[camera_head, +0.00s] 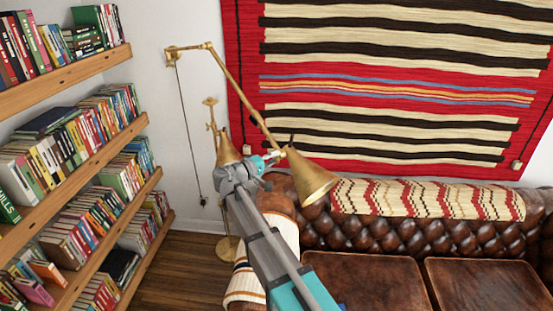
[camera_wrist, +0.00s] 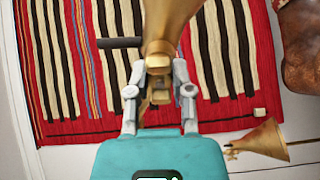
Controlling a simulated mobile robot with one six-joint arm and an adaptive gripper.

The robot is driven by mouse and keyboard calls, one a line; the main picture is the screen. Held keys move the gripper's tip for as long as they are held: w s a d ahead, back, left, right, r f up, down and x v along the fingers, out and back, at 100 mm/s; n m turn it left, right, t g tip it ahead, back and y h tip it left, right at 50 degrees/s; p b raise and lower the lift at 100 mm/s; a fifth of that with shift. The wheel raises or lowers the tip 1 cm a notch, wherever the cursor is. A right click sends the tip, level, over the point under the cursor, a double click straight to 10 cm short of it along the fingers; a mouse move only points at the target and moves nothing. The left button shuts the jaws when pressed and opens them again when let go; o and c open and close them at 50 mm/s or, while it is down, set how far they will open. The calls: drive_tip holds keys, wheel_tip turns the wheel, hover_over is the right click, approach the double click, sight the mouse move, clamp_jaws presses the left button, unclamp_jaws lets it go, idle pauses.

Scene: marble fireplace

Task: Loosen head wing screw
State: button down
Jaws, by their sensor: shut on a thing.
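A brass lamp with a conical head (camera_head: 312,180) hangs at the lower end of a slanted brass arm (camera_head: 240,90). My gripper (camera_head: 268,158) is at the back of this head, by its joint. In the wrist view, the head (camera_wrist: 172,22) fills the top middle and my two grey fingers (camera_wrist: 159,78) stand on either side of a small brass joint. My gripper is shut on a brass piece (camera_wrist: 160,97) there, which appears to be the head wing screw. Its wings cannot be made out clearly.
A second brass lamp head (camera_head: 227,152) is close at left, also in the wrist view (camera_wrist: 262,140). A striped rug (camera_head: 390,60) hangs behind. A brown leather sofa (camera_head: 400,235) stands below. Bookshelves (camera_head: 75,165) line the left wall.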

drive_tip(key=shift+n, duration=1)
drive_tip(key=c, duration=0.5)
unclamp_jaws()
drive_tip(key=v, duration=1.2)
drive_tip(key=shift+s, duration=0.1)
